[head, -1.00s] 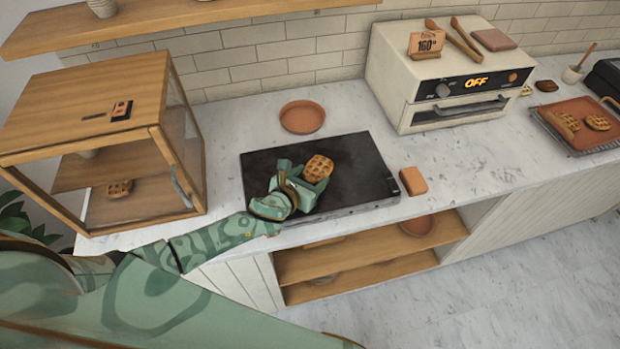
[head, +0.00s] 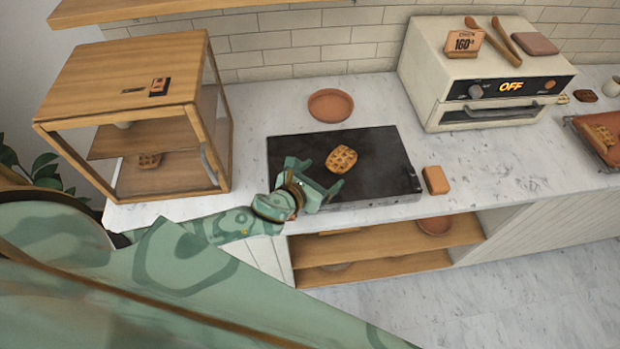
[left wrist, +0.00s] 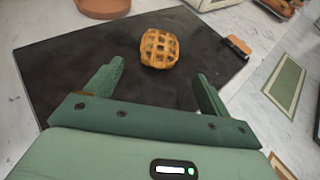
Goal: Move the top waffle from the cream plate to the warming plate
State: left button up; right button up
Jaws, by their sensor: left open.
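A round golden-brown waffle (head: 341,159) lies on the black warming plate (head: 386,182), near its middle. The waffle also shows in the left wrist view (left wrist: 160,48), beyond my fingertips. My left gripper (head: 316,176) is open and empty at the front edge of the warming plate, a little short of the waffle. Its two fingers are spread wide in the left wrist view (left wrist: 158,73), with dark plate surface between them. I cannot make out a cream plate in these views. My right gripper is not in view.
A terracotta dish (head: 331,105) stands behind the warming plate, and a small orange-brown block (head: 436,180) sits at its right. A wooden display case (head: 150,110) stands left; an oven (head: 485,75) and a terracotta tray (head: 590,135) with waffles are right.

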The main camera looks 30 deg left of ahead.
pick_arm(q)
jog(key=v, duration=0.5)
jog(key=shift+s+r, duration=0.15)
jog(key=shift+s, duration=0.15)
dwell(0.4)
dwell(0.5)
